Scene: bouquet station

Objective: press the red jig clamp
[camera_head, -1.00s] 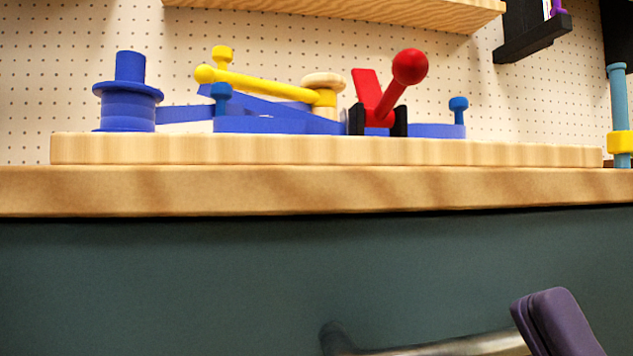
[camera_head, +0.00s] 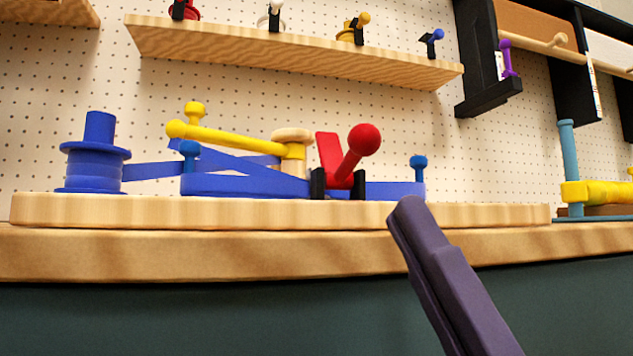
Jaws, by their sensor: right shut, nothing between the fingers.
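The red jig clamp (camera_head: 345,158) has a ball-ended lever tilted up to the right and sits between black brackets. It stands on the blue jig (camera_head: 240,186) on a light wooden board (camera_head: 120,212). My right gripper (camera_head: 408,208) is dark purple and comes up from the lower right. Its fingers are shut and empty. Its tip is in front of the board's edge, below and to the right of the clamp, and looks apart from it. My left gripper is not in view.
A yellow lever (camera_head: 230,138) and a blue stepped cylinder (camera_head: 94,160) stand left of the clamp. A wooden shelf (camera_head: 290,62) with small clamps hangs above. A teal post (camera_head: 569,165) with a yellow part stands at right.

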